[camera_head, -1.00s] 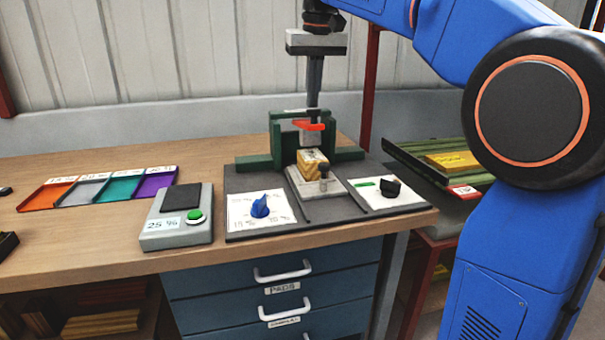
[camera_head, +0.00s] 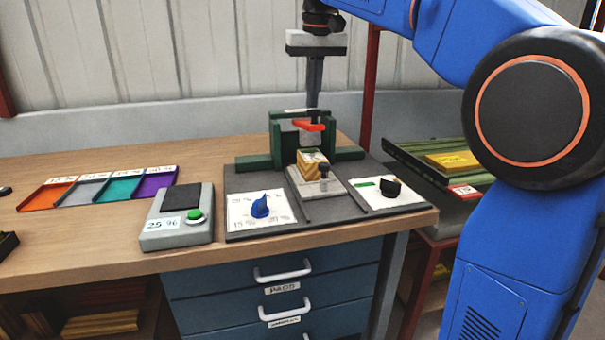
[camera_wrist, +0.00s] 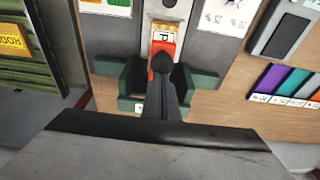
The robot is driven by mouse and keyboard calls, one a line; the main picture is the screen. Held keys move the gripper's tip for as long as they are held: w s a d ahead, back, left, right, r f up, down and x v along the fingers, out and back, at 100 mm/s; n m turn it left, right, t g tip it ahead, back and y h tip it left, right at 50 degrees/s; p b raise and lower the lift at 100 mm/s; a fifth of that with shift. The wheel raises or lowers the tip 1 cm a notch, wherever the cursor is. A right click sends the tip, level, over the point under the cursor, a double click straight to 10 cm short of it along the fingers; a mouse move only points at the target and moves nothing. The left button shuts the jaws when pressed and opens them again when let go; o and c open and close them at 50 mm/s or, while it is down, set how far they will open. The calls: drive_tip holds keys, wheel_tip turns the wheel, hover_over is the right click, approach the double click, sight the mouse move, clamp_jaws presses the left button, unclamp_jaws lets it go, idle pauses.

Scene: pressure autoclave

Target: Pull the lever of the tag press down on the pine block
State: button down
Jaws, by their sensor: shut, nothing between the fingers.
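The tag press (camera_head: 276,143) is a dark green frame at the back of a dark grey plate. Its red lever (camera_head: 312,126) sticks out at the top front, and it shows in the wrist view (camera_wrist: 166,46). The pine block (camera_head: 311,160) sits below it on a light bed and is partly visible in the wrist view (camera_wrist: 164,34). My gripper (camera_head: 313,106) points down with its fingers shut and empty, right at the press top by the lever. In the wrist view the fingertips (camera_wrist: 164,62) overlap the lever; I cannot tell whether they touch it.
A blue dial panel (camera_head: 260,207) and a black knob panel (camera_head: 390,188) flank the block bed. A grey box with a green button (camera_head: 176,220) stands left. Coloured trays (camera_head: 103,188) lie further left. A rack with a yellow board (camera_head: 452,160) stands right.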

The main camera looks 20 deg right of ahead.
wheel_tip(320, 180, up, 7)
idle(0.9)
drive_tip(key=shift+s, duration=0.1)
idle(0.6)
